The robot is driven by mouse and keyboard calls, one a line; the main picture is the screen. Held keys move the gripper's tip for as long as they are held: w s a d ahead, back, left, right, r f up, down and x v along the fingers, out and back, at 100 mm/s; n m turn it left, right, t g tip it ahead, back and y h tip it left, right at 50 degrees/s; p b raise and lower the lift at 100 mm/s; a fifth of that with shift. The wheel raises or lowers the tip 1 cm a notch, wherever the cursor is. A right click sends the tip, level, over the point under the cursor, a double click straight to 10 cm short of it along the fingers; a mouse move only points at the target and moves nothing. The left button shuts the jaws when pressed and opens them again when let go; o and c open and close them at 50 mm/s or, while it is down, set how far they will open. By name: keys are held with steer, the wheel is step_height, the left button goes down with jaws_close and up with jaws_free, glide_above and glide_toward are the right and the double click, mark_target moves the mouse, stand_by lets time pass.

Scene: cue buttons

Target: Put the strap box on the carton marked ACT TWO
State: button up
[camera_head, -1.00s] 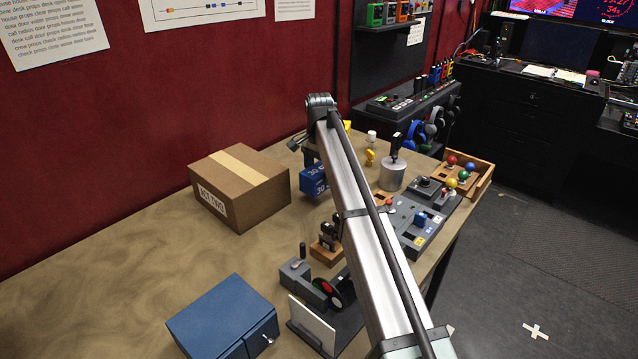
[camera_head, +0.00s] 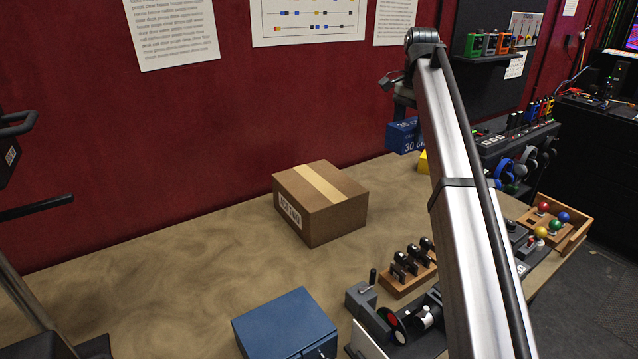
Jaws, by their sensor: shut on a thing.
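The carton marked ACT TWO (camera_head: 340,218) is brown, closed with a tan tape strip, and stands on the table near the red wall. Its label faces left-front and its top is bare. A small blue box with white "30" lettering (camera_head: 402,138), which I take as the strap box, hangs from my gripper (camera_head: 404,112). It is in the air to the right of and behind the carton, apart from it. My gripper is shut on this box. The fingers are small and partly hidden by my arm.
A larger blue box (camera_head: 285,325) stands in front of the carton. A wooden rack of stamps (camera_head: 408,270) and a grey crank device (camera_head: 372,305) are right-front. A wooden tray with coloured balls (camera_head: 553,225) is at right. The table left of the carton is clear.

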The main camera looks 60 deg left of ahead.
steer(key=s+a, duration=1.6)
steer(key=a, duration=0.2)
glide_toward(318, 182)
steer(key=shift+f, duration=2)
steer(key=shift+f, duration=0.15)
steer(key=o, duration=1.1)
step_height(318, 182, up, 12)
steer(key=shift+r, duration=0.2)
